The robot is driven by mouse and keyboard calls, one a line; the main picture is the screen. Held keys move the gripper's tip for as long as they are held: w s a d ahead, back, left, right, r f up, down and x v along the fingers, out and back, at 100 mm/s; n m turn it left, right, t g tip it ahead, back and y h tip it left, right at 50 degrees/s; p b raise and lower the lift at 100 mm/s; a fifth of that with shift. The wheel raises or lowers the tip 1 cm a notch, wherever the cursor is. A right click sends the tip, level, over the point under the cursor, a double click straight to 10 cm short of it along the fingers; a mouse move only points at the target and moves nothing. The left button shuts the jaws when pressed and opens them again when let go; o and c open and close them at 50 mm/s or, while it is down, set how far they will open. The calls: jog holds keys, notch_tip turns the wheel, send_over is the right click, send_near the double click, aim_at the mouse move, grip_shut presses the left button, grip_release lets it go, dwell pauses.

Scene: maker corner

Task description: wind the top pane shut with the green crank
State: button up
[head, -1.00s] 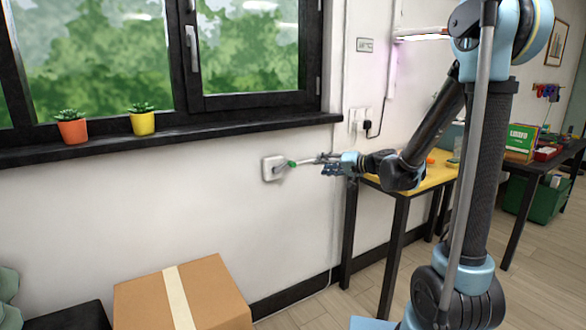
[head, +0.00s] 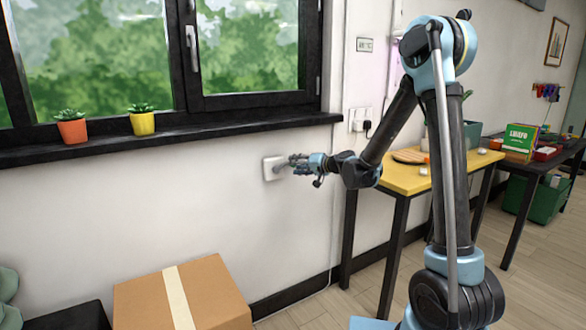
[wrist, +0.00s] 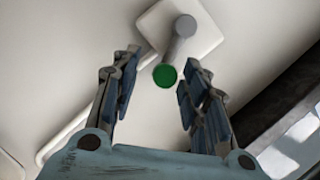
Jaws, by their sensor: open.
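The crank is on a white square wall plate (head: 268,168) below the window sill. In the wrist view its grey arm (wrist: 180,38) runs from the plate (wrist: 205,25) to a round green knob (wrist: 165,76). My gripper (wrist: 157,78) is open, with its fingers on either side of the knob and no clear contact. In the head view my gripper (head: 290,164) is at the plate and hides the knob. The window panes (head: 250,50) above have black frames; the top pane cannot be made out in this view.
A black sill (head: 180,134) with an orange pot (head: 73,131) and a yellow pot (head: 143,123) is above the plate. A cardboard box (head: 215,290) is below. A yellow table (head: 405,180) stands to the right.

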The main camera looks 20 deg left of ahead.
jog(key=shift+x, duration=1.25)
grip_shut()
jog(key=shift+r+n, duration=0.25)
jog(key=shift+n, duration=0.05)
